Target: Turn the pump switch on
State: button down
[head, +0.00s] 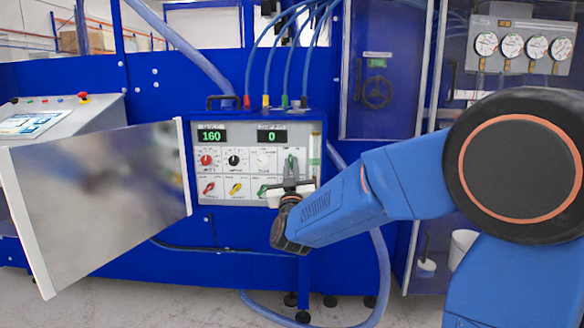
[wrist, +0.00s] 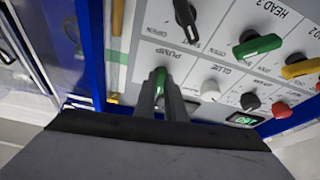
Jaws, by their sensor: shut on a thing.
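The control panel (head: 235,190) is a grey face in a blue box with several knobs. The pump switch is a green knob beside the label PUMP in the wrist view (wrist: 160,77); in the head view it is the green knob (head: 291,164) at the right of the upper row. My gripper (wrist: 160,92) is shut on this knob, its two dark fingers on either side of it. In the head view my gripper (head: 290,180) is at the panel's right side and covers part of the lower row. The knob's exact angle is partly hidden by the fingers.
Two green displays read 160 (head: 212,136) and 0 (head: 271,136). A white glue knob (wrist: 210,91) and a dark knob (wrist: 187,20) sit close to the gripper. A large tilted panel (head: 105,190) stands at the left. A blue hose (head: 380,270) loops below the box.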

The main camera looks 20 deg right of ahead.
jog(key=shift+w+a+m+g+h, duration=0.1)
jog(key=shift+m+g+h, duration=0.55)
jog(key=shift+m, duration=1.2)
jog(key=shift+s+a+m+g+h, duration=0.1)
jog(key=shift+m+g+h, duration=0.1)
jog(key=shift+m+h, duration=1.25)
jog(key=shift+w+a+m+g+h, duration=0.1)
jog(key=shift+m+g+h, duration=0.4)
jog(key=shift+m, duration=2)
jog(key=c, duration=1.8)
grip_release()
jog(key=v, duration=1.7)
jog(key=shift+a, duration=0.2)
